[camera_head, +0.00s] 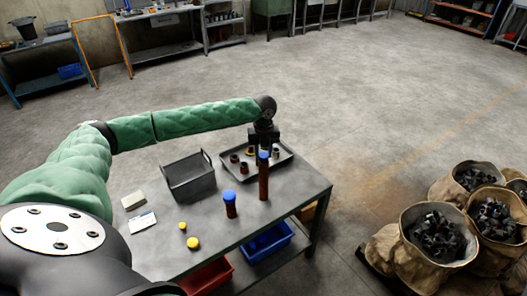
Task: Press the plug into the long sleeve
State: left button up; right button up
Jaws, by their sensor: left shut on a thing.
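The long sleeve (263,184) is a tall brown tube standing upright near the right part of the grey table. A blue plug (263,155) is at its top end; how deep it sits cannot be told. My left gripper (264,147) points down right over the long sleeve and is shut on the blue plug; the fingertips are small and dark here. A shorter brown sleeve (230,209) with a blue top (230,196) stands to the left and nearer. My right gripper is not in view.
A dark tray (236,175) with several small parts lies behind the long sleeve. An open grey bin (189,184) stands left of it. Two yellow pieces (193,243) and white cards (142,222) lie on the table (290,200). Sacks (415,250) stand on the right.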

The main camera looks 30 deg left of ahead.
pick_arm(q)
jog(key=shift+p, duration=0.5)
dwell(0.5)
jog(key=shift+f+p, duration=0.3)
dwell(0.7)
jog(key=o, duration=1.5)
jog(key=shift+r+p, duration=2.2)
jog(key=shift+r, duration=0.3)
